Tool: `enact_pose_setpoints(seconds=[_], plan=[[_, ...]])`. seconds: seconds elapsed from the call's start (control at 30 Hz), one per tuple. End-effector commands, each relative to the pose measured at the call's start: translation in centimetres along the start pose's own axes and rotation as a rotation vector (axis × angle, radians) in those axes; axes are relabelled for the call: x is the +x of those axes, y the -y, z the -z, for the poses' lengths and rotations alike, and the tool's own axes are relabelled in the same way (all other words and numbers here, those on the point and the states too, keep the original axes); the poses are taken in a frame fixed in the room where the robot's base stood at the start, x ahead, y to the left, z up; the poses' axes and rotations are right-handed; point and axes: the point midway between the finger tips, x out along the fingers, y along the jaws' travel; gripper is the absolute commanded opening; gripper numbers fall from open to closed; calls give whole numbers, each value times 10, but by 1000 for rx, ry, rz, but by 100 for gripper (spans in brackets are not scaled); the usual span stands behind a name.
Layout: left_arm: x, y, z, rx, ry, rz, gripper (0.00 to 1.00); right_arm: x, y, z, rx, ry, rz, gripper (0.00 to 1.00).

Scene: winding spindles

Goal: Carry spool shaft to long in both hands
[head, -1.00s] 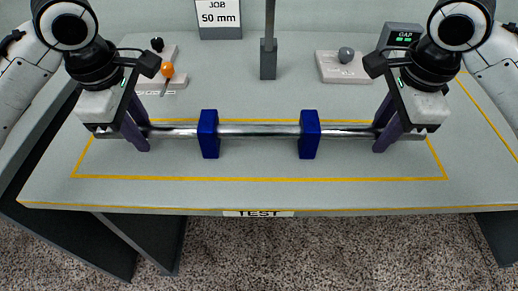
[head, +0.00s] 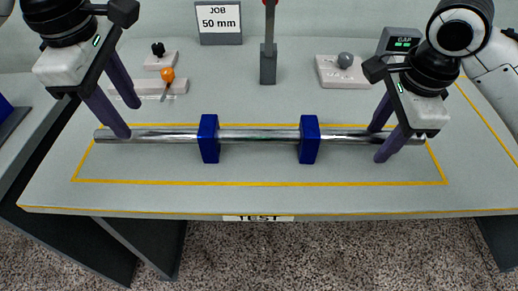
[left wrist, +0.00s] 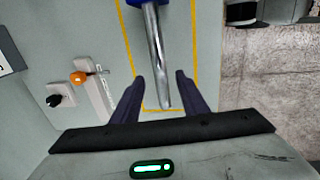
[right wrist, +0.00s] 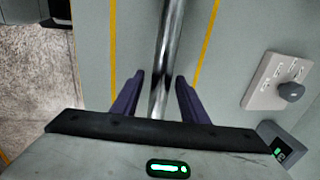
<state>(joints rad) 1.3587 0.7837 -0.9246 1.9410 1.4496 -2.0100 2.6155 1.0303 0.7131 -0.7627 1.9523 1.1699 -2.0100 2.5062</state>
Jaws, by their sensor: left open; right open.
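The spool shaft (head: 260,135) is a long shiny metal rod lying level across two blue supports (head: 208,138), (head: 309,139) inside a yellow outline on the bench. My left gripper (head: 128,119) is open and raised above the shaft's left end, holding nothing. In the left wrist view the shaft's end (left wrist: 159,70) shows between and beyond the spread fingers. My right gripper (head: 380,143) is open, its fingers on either side of the shaft near its right end. In the right wrist view the shaft (right wrist: 168,50) runs between the fingers, apart from both.
A sign reading "JOB 50 mm" (head: 219,20) and a grey post (head: 268,62) stand at the back. Small pads with an orange knob (head: 167,75) and a grey knob (head: 345,58) sit behind the shaft. The bench front (head: 260,200) is clear.

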Motion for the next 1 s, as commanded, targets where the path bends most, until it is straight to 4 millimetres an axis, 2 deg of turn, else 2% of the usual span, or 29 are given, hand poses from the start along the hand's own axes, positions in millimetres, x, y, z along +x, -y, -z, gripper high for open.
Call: enact_pose_setpoints(seconds=[0.03,0.2,0.47,0.63,1.0], plan=[[-10,-1,1,-2,-2,-4,40,0,0,0,0,0,0,40],[-30,-1,0,-1,-1,-2,40,0,0,0,0,0,0,40],[-40,0,0,-1,0,1,40,-5,1,0,0,-1,3,40],[-40,0,0,-1,0,1,40,-27,1,1,1,-2,6,40],[-40,0,0,-1,0,1,40,-93,1,1,1,-1,6,40]])
